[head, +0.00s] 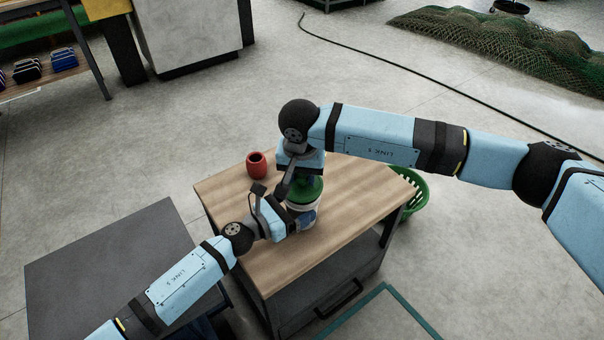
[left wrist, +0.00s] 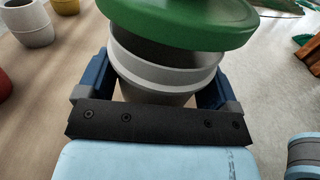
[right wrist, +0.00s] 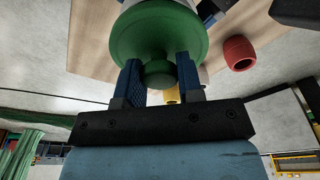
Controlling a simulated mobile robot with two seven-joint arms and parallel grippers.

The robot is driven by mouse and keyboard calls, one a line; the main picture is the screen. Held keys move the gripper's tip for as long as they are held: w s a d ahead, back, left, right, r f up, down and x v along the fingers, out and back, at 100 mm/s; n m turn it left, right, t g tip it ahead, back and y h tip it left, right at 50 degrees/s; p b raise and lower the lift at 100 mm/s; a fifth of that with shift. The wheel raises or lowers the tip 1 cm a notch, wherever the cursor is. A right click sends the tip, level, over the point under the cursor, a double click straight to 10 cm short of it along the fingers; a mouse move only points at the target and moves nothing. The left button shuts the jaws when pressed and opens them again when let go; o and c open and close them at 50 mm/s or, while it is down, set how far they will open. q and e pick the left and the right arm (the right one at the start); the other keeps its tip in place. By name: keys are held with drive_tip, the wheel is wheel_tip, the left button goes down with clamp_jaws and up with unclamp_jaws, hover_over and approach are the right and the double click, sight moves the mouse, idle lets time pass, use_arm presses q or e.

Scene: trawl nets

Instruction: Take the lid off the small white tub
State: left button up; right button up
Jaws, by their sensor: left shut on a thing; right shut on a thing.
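The small white tub (head: 301,208) stands on the wooden-topped table, partly hidden by my arms. My left gripper (left wrist: 162,80) is shut on the tub (left wrist: 165,78), with a blue finger on each side of its wall. The green lid (head: 306,188) is above the tub. In the left wrist view the lid (left wrist: 185,22) is raised and looks tilted, with the tub's dark inside showing between rim and lid. My right gripper (right wrist: 158,73) is shut on the knob of the lid (right wrist: 135,38), coming from above.
A red cup (head: 257,166) stands on the table (head: 353,183) behind the tub. A grey cup (left wrist: 28,22) and a yellow cup (left wrist: 65,5) also stand there. A green basket (head: 414,192) is beside the table's right side. The table's right part is clear.

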drive_tip(key=shift+r, duration=2)
use_arm(q)
drive_tip(key=o, duration=1.1)
